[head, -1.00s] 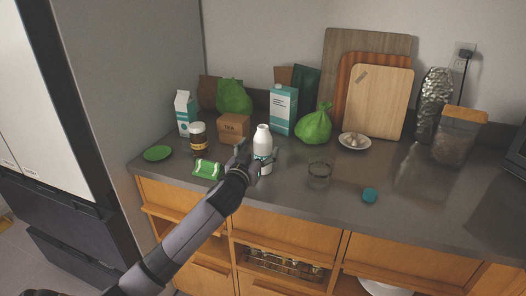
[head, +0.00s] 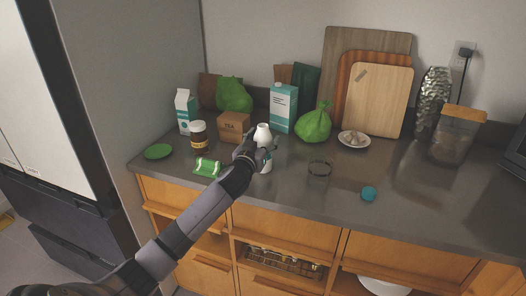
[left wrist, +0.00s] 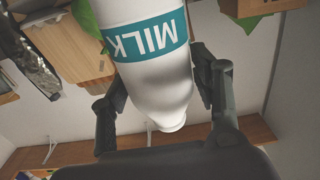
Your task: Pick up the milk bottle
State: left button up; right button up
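The milk bottle (head: 266,158) is white with a teal label and stands upright on the grey counter (head: 330,192). My left gripper (head: 257,143) is at its upper part, on the near side, and hides some of it. In the left wrist view the bottle (left wrist: 155,75) appears upside down, its MILK label readable, between the two fingers of my left gripper (left wrist: 160,85). The fingers are open, one on each side, very close to the bottle; whether they touch it is hard to tell. My right gripper is not in view.
A tea box (head: 233,126), a brown jar (head: 198,137) and a green packet (head: 207,168) stand left of the bottle. A carton (head: 283,108) and green bag (head: 314,125) are behind. The front right counter is mostly clear.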

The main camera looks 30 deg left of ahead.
pick_arm(q)
jog(key=shift+r, duration=0.1)
jog(key=c, duration=1.1)
jog(key=shift+r, duration=0.1)
jog(key=shift+c, duration=0.2)
notch_tip(320, 180, up, 18)
jog(key=d+f+p, duration=0.4)
jog(key=f, duration=0.4)
jog(key=d+f+p, duration=0.3)
jog(key=f+p, duration=0.1)
jog(key=f, duration=0.5)
jog(key=shift+w+d+p, duration=0.2)
jog(key=shift+d+p, duration=0.15)
